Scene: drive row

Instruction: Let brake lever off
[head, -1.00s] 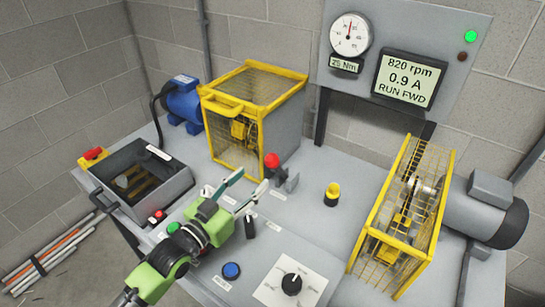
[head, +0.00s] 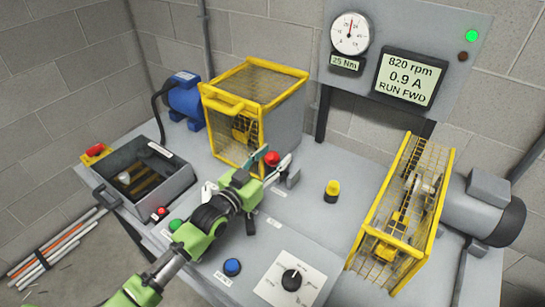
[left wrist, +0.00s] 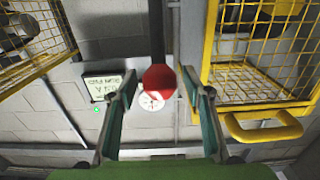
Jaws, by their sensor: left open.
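The brake lever has a round red knob (head: 272,158), standing beside the front right corner of the left yellow cage. Its grey base (head: 292,178) shows just right of the gripper. In the left wrist view the red knob (left wrist: 159,78) sits on a dark rod, between the fingers in the picture. My left gripper (head: 275,156) is open, its two fingers on either side of the knob, with gaps visible in the left wrist view. I cannot tell how deep the knob is between them. The lower lever is mostly hidden in the head view. My right gripper is not in view.
A yellow mesh cage (head: 255,75) stands close behind the lever; another yellow cage (head: 402,215) is at right. The display (head: 409,79) reads 820 rpm, 0.9 A, RUN FWD. A yellow knob (head: 332,190), a black dial (head: 292,280) and a blue button (head: 232,267) are nearby.

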